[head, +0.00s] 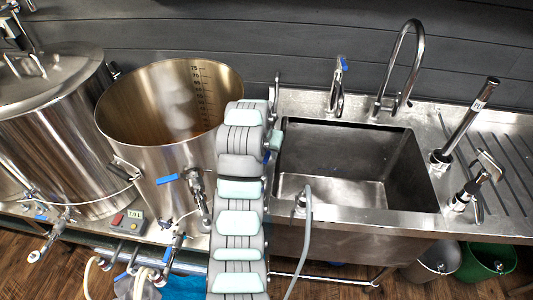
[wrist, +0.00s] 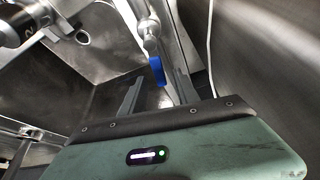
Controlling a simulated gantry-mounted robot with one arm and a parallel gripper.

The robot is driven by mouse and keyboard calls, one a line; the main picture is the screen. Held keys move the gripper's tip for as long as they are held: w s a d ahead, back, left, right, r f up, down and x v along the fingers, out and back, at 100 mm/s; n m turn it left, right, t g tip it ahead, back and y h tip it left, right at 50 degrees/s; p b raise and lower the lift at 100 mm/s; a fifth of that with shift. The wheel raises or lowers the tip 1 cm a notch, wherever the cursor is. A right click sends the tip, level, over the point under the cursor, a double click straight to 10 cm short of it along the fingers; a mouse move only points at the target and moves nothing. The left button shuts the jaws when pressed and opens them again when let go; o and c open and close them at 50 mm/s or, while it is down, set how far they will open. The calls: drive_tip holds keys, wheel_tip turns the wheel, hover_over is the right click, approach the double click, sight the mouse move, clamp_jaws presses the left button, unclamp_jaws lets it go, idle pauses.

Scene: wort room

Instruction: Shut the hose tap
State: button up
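In the wrist view a metal tap (wrist: 148,28) with a blue lever (wrist: 157,70) is ahead of my gripper (wrist: 160,80). The two fingers are apart, with the lever showing between their tips, closer to the right finger. I see no grip on it, and whether the right finger touches it I cannot tell. In the head view a tap with a blue-topped handle (head: 341,64) stands behind the sink; whether it is the same tap is not clear. My arm hides most of the gripper there.
The steel sink (head: 410,195) has a tall curved faucet (head: 417,50) behind it and a grey hose (head: 307,235) at its front edge. An open kettle (head: 140,130) and a lidded kettle (head: 50,120) stand left. Metal tools (head: 470,120) are on the right drainboard.

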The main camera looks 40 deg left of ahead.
drive_tip(key=shift+f, duration=0.25)
drive_tip(key=shift+w, duration=0.1)
clamp_jaws()
idle(1.2)
